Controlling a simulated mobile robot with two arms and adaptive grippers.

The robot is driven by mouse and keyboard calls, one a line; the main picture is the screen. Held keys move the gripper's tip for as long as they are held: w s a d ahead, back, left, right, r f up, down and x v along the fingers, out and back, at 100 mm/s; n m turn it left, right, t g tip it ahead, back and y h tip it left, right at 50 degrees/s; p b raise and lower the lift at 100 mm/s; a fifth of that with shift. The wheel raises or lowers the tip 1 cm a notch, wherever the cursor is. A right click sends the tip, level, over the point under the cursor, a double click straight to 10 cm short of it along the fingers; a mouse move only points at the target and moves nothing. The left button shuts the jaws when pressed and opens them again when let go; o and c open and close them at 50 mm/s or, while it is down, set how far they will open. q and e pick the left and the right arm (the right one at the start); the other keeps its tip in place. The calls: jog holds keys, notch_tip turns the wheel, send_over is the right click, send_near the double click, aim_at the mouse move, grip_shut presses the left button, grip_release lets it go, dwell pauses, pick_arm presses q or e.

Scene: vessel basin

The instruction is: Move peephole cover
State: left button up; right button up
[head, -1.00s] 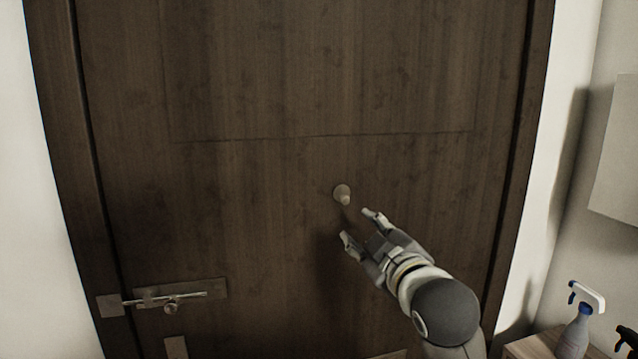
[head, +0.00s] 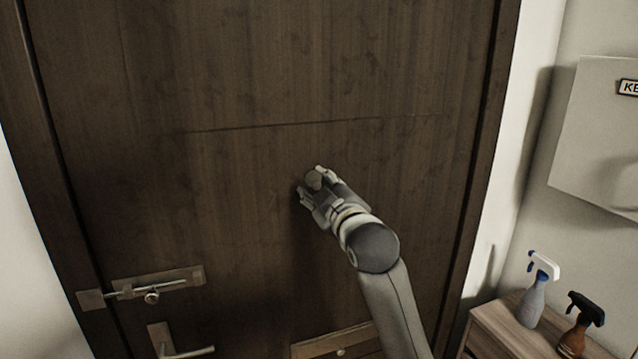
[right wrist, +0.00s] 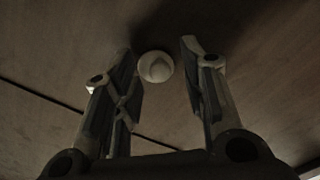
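The peephole cover (head: 314,179) is a small round pale knob on the dark wooden door (head: 240,220). In the right wrist view the cover (right wrist: 155,66) shows as a light disc with a raised middle, between the two fingers. My right gripper (head: 311,181) is at the cover with a finger on either side. In the right wrist view the gripper (right wrist: 159,50) is open, with gaps between both fingers and the cover. My left gripper is not in view.
A slide bolt (head: 150,287) and a lever handle (head: 180,350) are on the door's left side.

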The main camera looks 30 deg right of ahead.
jog(key=shift+w, duration=0.15)
jog(key=shift+c, duration=0.4)
grip_shut()
